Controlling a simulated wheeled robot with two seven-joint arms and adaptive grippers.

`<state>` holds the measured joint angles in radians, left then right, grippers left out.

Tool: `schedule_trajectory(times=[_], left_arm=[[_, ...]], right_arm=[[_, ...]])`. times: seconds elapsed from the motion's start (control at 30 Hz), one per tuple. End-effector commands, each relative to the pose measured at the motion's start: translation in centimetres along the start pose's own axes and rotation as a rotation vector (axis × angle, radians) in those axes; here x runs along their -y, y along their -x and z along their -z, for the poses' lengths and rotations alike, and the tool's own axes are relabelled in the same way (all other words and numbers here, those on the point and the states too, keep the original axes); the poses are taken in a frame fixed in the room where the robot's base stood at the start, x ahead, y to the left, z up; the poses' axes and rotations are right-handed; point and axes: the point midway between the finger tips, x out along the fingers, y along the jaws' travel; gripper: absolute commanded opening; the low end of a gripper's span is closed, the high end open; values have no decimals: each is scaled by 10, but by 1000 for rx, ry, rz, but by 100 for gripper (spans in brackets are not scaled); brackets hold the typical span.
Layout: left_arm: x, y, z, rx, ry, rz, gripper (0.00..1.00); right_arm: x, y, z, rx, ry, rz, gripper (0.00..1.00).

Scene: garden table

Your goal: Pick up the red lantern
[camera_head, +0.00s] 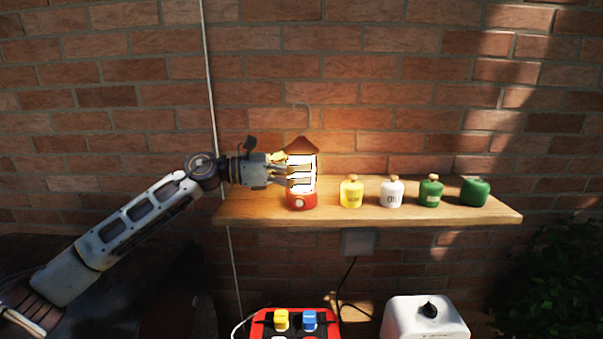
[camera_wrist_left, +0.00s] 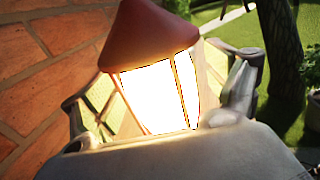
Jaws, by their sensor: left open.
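The red lantern (camera_head: 301,199) stands upright and lit on the wooden shelf (camera_head: 370,212), near its left end. It has a red base, a glowing body, a dark red conical roof and a wire hook on top. My left gripper (camera_head: 290,177) reaches in from the left, its fingers at the height of the lantern's glowing body. In the left wrist view the lantern (camera_wrist_left: 150,40) fills the middle, between the two open fingers of my left gripper (camera_wrist_left: 165,110). The lantern's base is hidden there, and I cannot tell if a finger touches it. My right gripper is not in view.
A brick wall (camera_head: 400,90) is close behind. A red tray (camera_head: 257,329) and a white box (camera_head: 424,318) are below.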

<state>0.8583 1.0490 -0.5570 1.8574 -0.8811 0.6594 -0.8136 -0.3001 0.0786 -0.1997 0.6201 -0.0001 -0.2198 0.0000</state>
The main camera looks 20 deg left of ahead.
Motion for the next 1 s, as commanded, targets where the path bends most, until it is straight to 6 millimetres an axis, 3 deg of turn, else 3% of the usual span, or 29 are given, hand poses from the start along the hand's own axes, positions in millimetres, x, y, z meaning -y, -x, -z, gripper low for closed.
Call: schedule_trajectory(times=[0.47,1.0], left_arm=[[0,-1,1,0,0,0,88],[0,0,-1,2,-1,-1,23]], right_arm=[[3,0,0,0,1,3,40],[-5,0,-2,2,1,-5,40]])
